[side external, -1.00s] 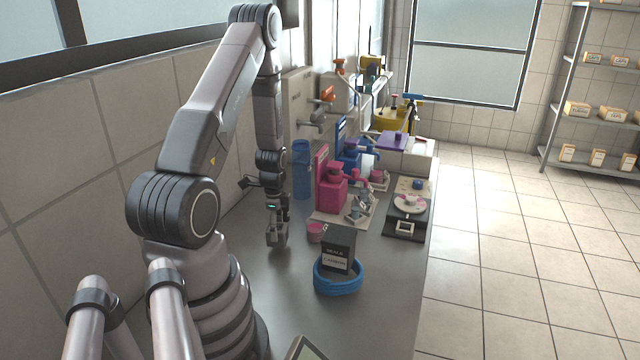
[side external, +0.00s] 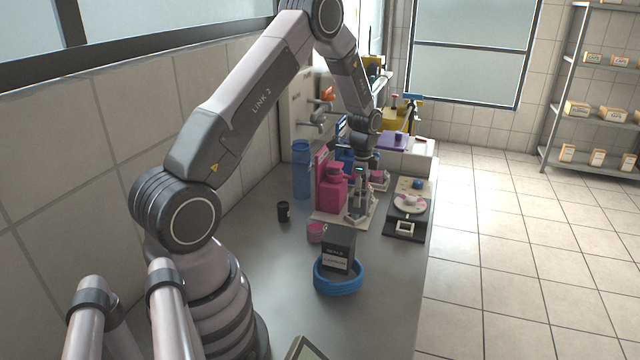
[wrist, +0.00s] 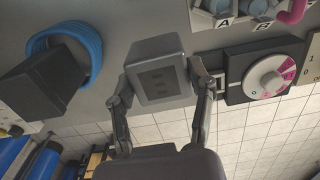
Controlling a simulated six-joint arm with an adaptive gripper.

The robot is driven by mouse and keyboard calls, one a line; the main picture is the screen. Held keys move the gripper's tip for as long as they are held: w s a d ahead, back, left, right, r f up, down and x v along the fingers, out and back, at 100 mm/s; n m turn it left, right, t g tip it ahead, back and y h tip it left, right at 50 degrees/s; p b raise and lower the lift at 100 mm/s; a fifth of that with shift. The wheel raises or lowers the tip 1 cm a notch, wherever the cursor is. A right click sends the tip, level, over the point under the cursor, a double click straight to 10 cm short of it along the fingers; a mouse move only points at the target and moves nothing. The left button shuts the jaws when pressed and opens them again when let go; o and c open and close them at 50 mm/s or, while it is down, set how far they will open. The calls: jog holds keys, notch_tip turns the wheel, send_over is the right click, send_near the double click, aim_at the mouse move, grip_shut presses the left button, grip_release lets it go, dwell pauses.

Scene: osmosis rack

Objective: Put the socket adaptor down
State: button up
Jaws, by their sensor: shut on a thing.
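The socket adaptor, a grey box-shaped block with a pale rim and small dark slots on its face (wrist: 157,72), is between the fingers of my gripper (wrist: 162,82) in the wrist view. My gripper is shut on its two sides. In the side view my gripper (side external: 359,203) is in front of the pink station, close to its small cups. The adaptor is hard to make out there among the fingers and cups. How high it is above the worktop cannot be told.
A blue coil (side external: 338,278) with a dark box (side external: 338,249) stands on the worktop's near part. A pink cup (side external: 316,232) and a black cup (side external: 283,211) stand to the left. A dial device (side external: 407,212) is at the right edge. Bare worktop (side external: 255,255) lies at the left.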

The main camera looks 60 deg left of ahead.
jog(key=f, duration=0.4)
jog(key=w+d+f, duration=0.1)
jog(key=f, duration=0.1)
jog(key=shift+w, duration=0.1)
jog(key=shift+f, duration=1.95)
jog(key=shift+f, duration=0.1)
jog(key=o, duration=1.2)
